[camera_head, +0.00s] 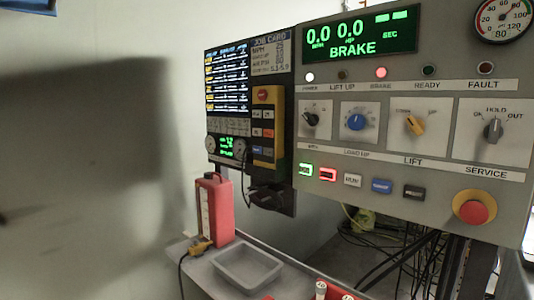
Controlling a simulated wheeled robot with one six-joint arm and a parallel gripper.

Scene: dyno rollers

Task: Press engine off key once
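A grey control panel (400,130) fills the right side. Below its knobs is a row of small keys: a lit green key (306,170), a lit red key (328,174), a white key (352,180), a blue key (381,186) and a black key (414,192). Their labels are too small to read surely, so I cannot tell which is engine off. A yellow and black hand pendant (264,125) with a red button and small keys hangs left of the panel; its labels are also unreadable. My gripper is not recognisable in this view.
A red mushroom button (473,211) on a yellow ring sits at the panel's lower right. The display (360,34) reads BRAKE. Below are a grey tray (247,269), a red upright case (215,210) and loose cables (395,265). A blurred grey shape (80,160) covers the left.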

